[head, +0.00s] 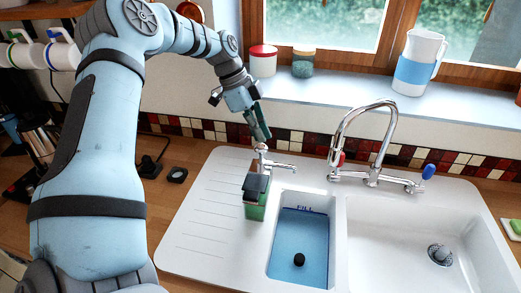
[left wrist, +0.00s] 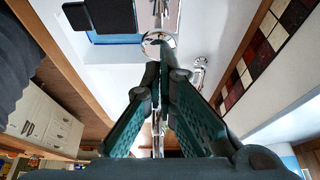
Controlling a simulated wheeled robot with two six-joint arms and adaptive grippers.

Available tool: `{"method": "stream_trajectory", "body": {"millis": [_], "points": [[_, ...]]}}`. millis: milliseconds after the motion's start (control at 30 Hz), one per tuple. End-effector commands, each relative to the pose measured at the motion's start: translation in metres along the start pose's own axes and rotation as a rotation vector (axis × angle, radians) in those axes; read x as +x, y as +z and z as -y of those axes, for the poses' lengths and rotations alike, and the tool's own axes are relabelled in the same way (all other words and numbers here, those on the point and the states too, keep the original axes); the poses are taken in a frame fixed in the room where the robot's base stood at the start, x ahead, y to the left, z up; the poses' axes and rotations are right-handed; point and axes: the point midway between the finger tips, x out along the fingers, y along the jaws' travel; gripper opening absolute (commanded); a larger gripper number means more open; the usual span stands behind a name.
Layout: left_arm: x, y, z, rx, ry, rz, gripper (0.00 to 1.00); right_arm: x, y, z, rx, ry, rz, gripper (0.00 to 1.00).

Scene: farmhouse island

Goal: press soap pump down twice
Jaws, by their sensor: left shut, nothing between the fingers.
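The soap pump (head: 278,164) is chrome, with a thin spout pointing right, and stands at the back of the sink's drainboard side. In the left wrist view its round chrome top (left wrist: 158,40) lies just beyond my fingertips. My left gripper (head: 266,141) is shut and empty, pointing down right above the pump head. I cannot tell whether the fingertips touch it. The closed fingertips also show in the left wrist view (left wrist: 153,70). My right gripper is not in view.
A green-and-dark block-like item (head: 256,197) stands just in front of the pump. A blue-lined basin (head: 317,250) and a white basin (head: 385,240) lie to the right. A chrome faucet (head: 372,150) rises behind them. The ribbed drainboard (head: 205,215) is clear.

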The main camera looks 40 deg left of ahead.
Motion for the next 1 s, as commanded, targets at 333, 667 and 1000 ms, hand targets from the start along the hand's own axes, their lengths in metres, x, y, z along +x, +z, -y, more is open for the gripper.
{"method": "stream_trajectory", "body": {"millis": [333,667,1000], "points": [[0.0,0.0,0.0,0.001,0.0,0.0,0.0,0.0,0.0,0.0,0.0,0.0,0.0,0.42],[0.003,0.001,0.0,0.0,0.0,0.0,0.0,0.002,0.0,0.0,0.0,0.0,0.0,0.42],[0.016,0.007,0.0,-0.001,0.0,0.0,0.0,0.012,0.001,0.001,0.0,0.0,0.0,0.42]]}}
